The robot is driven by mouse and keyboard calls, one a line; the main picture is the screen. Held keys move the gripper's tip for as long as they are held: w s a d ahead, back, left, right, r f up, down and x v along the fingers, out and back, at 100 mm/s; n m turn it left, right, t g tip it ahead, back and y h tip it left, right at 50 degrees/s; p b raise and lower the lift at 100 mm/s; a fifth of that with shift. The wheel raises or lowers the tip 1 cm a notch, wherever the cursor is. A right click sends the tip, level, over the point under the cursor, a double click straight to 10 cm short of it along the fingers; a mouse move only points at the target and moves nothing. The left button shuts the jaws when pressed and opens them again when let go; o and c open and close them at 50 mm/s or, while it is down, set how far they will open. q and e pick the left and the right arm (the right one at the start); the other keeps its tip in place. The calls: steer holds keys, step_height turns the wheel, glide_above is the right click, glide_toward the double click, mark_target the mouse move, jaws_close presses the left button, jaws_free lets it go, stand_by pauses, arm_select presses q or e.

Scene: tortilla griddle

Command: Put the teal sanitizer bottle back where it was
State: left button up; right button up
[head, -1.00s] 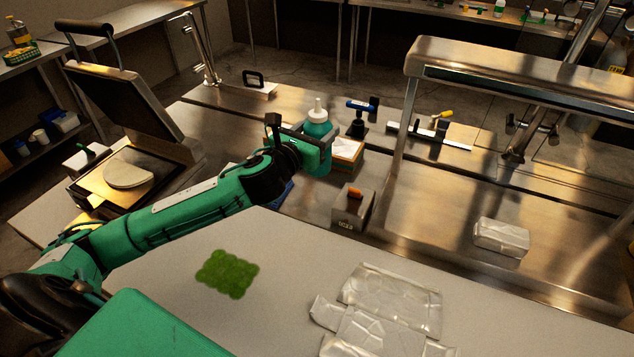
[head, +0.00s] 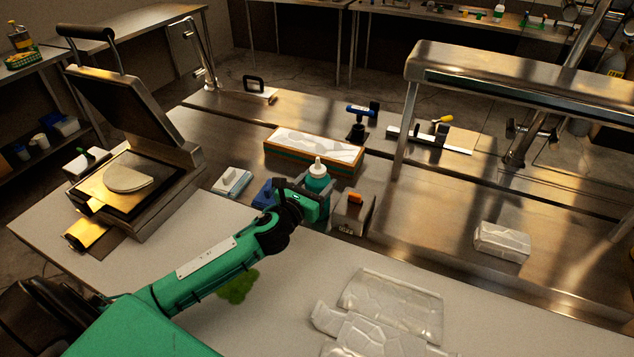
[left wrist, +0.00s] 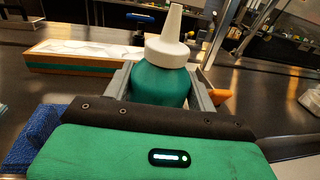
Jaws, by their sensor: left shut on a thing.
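The teal sanitizer bottle (head: 316,184) has a white pointed cap and stands upright in my left gripper (head: 312,200). In the left wrist view the bottle (left wrist: 162,84) sits between the two grey fingers of the left gripper (left wrist: 163,90), which are shut on it. In the head view the bottle is at the near side of the steel counter, between a blue item and a small steel box. Its base is hidden by the gripper, so I cannot tell whether it touches the counter. My right gripper is not in view.
The steel box with an orange top (head: 352,212) stands close right of the bottle. A blue item (head: 264,195) and a white-handled block (head: 232,181) are to the left. A long orange-and-green box (head: 312,150) lies behind. The open griddle press (head: 140,165) stands at left.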

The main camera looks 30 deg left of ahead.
arm_select(q)
steer(key=shift+f, duration=0.1)
steer(key=o, duration=1.6)
steer(key=shift+c, duration=0.2)
steer(key=shift+o, duration=0.7)
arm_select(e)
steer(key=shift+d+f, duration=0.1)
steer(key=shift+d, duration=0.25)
arm_select(q)
steer(key=shift+s, duration=0.15)
steer(key=s+b, duration=0.3)
steer(key=s, duration=0.8)
steer(key=shift+s+a+r, duration=0.2)
steer(key=shift+s+a, duration=0.2)
steer(key=shift+a, duration=0.05)
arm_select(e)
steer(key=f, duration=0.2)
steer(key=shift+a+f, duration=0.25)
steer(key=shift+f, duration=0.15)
